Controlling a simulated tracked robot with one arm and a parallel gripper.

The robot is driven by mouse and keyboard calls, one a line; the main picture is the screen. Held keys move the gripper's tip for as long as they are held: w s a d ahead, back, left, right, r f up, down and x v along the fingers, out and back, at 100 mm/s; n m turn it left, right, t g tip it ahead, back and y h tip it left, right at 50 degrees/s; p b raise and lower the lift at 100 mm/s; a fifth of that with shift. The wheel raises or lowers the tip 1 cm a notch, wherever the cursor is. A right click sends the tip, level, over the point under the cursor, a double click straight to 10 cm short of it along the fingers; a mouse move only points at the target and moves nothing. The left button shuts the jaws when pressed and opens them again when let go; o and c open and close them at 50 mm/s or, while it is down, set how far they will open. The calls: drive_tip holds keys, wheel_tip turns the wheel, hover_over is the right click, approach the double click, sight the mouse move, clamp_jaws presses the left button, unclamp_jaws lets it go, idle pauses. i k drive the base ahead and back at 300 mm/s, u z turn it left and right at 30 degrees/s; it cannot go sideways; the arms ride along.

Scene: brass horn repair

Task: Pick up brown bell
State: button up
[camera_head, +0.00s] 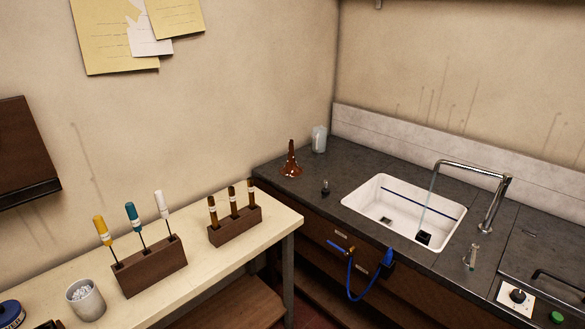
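A brown bell (291,162) with a flared base and a narrow upright neck stands on the dark countertop (318,190). It is near the counter's left back corner, left of the sink. It stands upright and nothing covers it. My gripper does not show in the camera view.
A clear glass (319,139) stands behind the bell, and a small dark item (325,187) lies in front of it. A white sink (384,217) with a tap (497,200) is to the right. The pale bench (204,262) holds a screwdriver block (150,266) and a vial rack (236,226).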

sight(291, 168)
drive_tip(key=z, duration=0.5)
drive_tip(key=i, duration=2.45)
drive_tip(key=u, duration=0.75)
drive_tip(key=i, duration=0.7)
drive_tip(key=u, duration=0.55)
